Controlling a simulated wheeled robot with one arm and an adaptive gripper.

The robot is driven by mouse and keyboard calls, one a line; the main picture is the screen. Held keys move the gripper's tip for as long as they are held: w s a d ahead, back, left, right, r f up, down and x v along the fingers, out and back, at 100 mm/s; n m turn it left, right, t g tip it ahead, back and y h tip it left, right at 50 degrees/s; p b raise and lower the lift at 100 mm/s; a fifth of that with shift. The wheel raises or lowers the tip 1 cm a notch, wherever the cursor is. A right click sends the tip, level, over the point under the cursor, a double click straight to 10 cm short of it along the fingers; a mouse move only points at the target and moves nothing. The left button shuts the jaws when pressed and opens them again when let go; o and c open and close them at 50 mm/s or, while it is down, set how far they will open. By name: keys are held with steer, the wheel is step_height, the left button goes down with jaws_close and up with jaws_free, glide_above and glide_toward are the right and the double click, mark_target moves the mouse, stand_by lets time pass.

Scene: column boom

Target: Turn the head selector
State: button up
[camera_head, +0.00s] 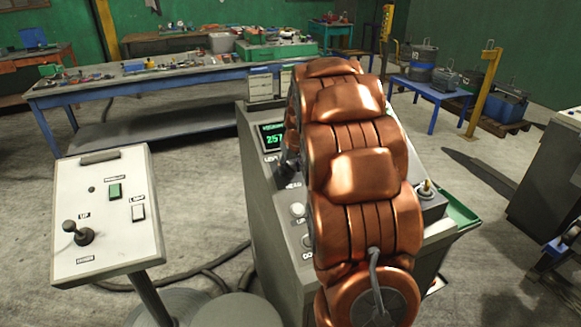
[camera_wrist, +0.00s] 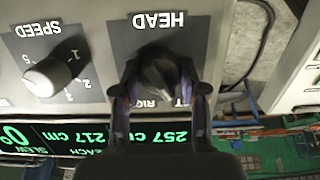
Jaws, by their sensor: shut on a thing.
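The head selector (camera_wrist: 158,62) is a dark knob on a dark plate marked HEAD in the wrist view, which shows the panel upside down. My gripper (camera_wrist: 160,82) has one finger on each side of the knob and is shut on it. The fingers and knob cover part of the lettering beside it, so I cannot read the pointer's setting. In the head view my copper-coloured arm hides most of the grey console (camera_head: 262,215) and the grip itself.
A SPEED knob (camera_wrist: 47,76) is beside the head selector. A green display (camera_wrist: 120,137) shows 257 cm and 217 cm. In the head view, a white control box (camera_head: 110,215) with a joystick stands left of the console. A blue workbench (camera_head: 150,85) stands behind.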

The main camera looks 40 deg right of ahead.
steer(key=shift+f+m+b, duration=0.2)
steer(key=shift+m+b, duration=0.65)
steer(key=shift+m, duration=0.35)
steer(key=shift+m+t+y+b, duration=0.3)
steer(key=shift+m+b, duration=0.3)
steer(key=shift+m, duration=0.6)
steer(key=m, duration=0.3)
steer(key=shift+s+r+m+b, duration=0.1)
steer(key=shift+m+b, duration=0.2)
steer(key=shift+d+m+t+y, duration=0.1)
steer(key=shift+m+t+y, duration=0.25)
steer(key=shift+m, duration=1.05)
steer(key=o, duration=1.1)
